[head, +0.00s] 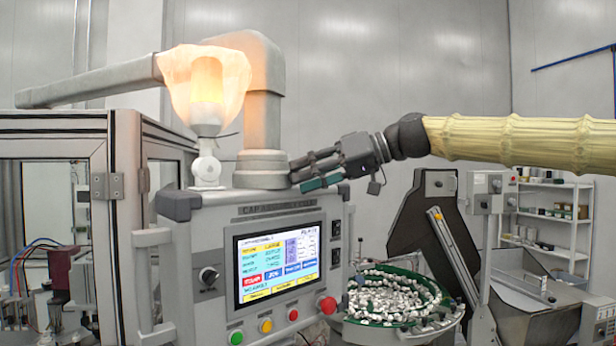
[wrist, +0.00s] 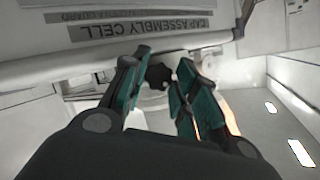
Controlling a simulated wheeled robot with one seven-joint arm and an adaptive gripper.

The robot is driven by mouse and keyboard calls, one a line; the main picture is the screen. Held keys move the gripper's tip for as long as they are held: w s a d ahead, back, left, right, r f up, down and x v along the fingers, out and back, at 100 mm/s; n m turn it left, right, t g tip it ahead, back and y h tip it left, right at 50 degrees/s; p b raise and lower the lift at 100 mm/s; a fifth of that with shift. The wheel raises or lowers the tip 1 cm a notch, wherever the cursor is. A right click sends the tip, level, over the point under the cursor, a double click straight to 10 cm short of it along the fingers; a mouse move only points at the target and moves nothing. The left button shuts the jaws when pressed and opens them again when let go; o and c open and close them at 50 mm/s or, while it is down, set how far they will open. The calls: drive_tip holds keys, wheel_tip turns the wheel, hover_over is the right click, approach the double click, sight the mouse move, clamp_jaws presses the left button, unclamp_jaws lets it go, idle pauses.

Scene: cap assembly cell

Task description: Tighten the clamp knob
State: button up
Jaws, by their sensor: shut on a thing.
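The clamp knob (wrist: 158,76) is a small dark lobed knob, seen in the wrist view between the teal-padded fingers of my gripper (wrist: 163,66). The fingers are shut on it, one on each side. In the head view my gripper (head: 299,174) reaches in from the right to the grey collar (head: 262,168) at the foot of the thick post. The knob itself is hidden behind the fingers there.
Below is the control panel with a lit screen (head: 279,262) and a red button (head: 327,305). A lamp under a glowing cover (head: 205,85) stands left of the post. A bowl of small parts (head: 395,300) is at lower right.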

drive_tip(key=m+y, duration=0.1)
drive_tip(key=m, duration=0.1)
drive_tip(key=m+g+b, duration=0.1)
drive_tip(key=shift+w+d+m+g+y, duration=0.1)
drive_tip(key=shift+w+m+g+y, duration=0.05)
drive_tip(key=shift+m+g+y, duration=0.2)
drive_tip(key=shift+m, duration=0.25)
idle(0.3)
drive_tip(key=o, duration=1)
drive_tip(key=shift+f, duration=0.1)
drive_tip(key=shift+v, duration=4.05)
drive_tip(key=shift+f, duration=0.1)
